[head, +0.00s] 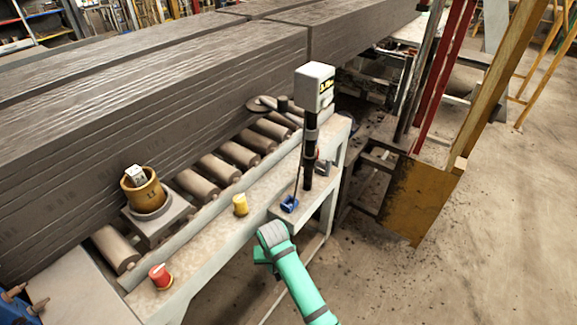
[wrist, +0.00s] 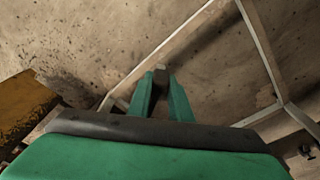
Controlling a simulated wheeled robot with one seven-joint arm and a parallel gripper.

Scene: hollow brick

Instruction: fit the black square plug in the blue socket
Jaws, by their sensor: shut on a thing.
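The blue socket (head: 289,204) sits on the pale bench ledge near its right end, with a dark opening in its top. My gripper (head: 262,256) is in front of the ledge, below and a little left of the socket in the head view, and apart from it. In the wrist view my gripper (wrist: 160,84) has its green fingers closed on a small dark block, the black square plug (wrist: 160,74), which shows at the fingertips. The plug cannot be made out in the head view. The socket is not seen in the wrist view.
A yellow knob (head: 240,205) and a red knob (head: 160,276) stand on the ledge to the left. A black post with a grey box (head: 315,86) rises just behind the socket. A roller conveyor (head: 222,168) runs behind, with a brown mug (head: 144,188). Open floor lies right.

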